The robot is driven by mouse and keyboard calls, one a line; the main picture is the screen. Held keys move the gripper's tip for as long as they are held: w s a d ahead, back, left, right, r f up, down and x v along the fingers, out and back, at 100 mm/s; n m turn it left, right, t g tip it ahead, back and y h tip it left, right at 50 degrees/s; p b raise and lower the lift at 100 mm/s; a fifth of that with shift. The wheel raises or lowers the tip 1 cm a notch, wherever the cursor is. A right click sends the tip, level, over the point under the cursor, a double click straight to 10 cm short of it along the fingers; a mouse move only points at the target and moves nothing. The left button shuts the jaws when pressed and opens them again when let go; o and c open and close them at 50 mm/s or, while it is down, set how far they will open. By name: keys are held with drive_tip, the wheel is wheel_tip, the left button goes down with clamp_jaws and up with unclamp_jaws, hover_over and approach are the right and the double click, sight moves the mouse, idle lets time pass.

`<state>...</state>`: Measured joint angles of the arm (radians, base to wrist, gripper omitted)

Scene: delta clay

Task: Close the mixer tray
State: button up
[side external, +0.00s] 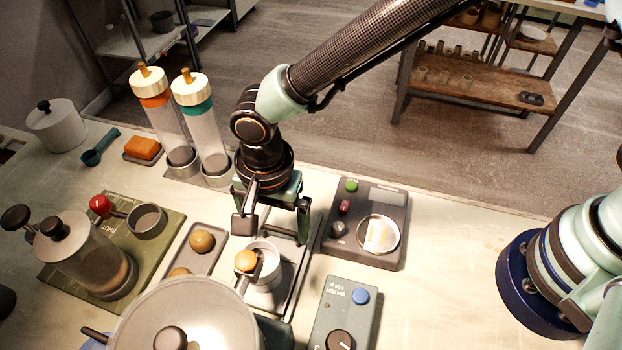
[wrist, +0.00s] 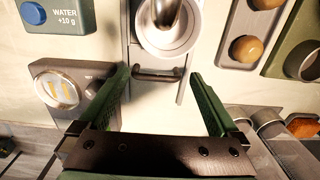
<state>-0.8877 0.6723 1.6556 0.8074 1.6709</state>
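The mixer is a large round lidded bowl (side external: 190,318) at the bottom of the side view. Its flat tray (side external: 293,268) is out and extends away from it toward my gripper, carrying a metal cup (side external: 264,272). In the wrist view the tray (wrist: 142,57) has a dark bar handle (wrist: 157,77) at its near end, and the cup (wrist: 187,36) sits behind it. My gripper (side external: 275,222) is open and empty, pointing down. In the wrist view its green fingers (wrist: 160,78) are on either side of the handle, apart from it.
A scale (side external: 350,248) with a round dish and a water button box (side external: 340,315) stand right of the tray. A small tray with brown balls (side external: 203,241) lies left. Two tall clear cylinders (side external: 207,130) stand behind my gripper, near the counter's back edge.

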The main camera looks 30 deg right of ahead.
drive_tip(key=shift+r, duration=0.1)
wheel_tip(320, 180, up, 12)
idle(0.5)
drive_tip(key=w+d+r+n+t+y, duration=0.15)
drive_tip(key=d+r, duration=0.25)
drive_tip(key=d, duration=0.6)
drive_tip(key=w+d+r+n+t, duration=0.1)
drive_tip(key=w+d+r+n, duration=0.25)
drive_tip(key=d, duration=0.65)
drive_tip(key=s+d+n+t+h, duration=0.1)
drive_tip(key=s+d+n+t, duration=0.2)
drive_tip(key=d, duration=1.2)
drive_tip(key=shift+s+d+r+n, duration=0.3)
drive_tip(key=shift+s+n, duration=0.2)
drive_tip(key=shift+s, duration=0.65)
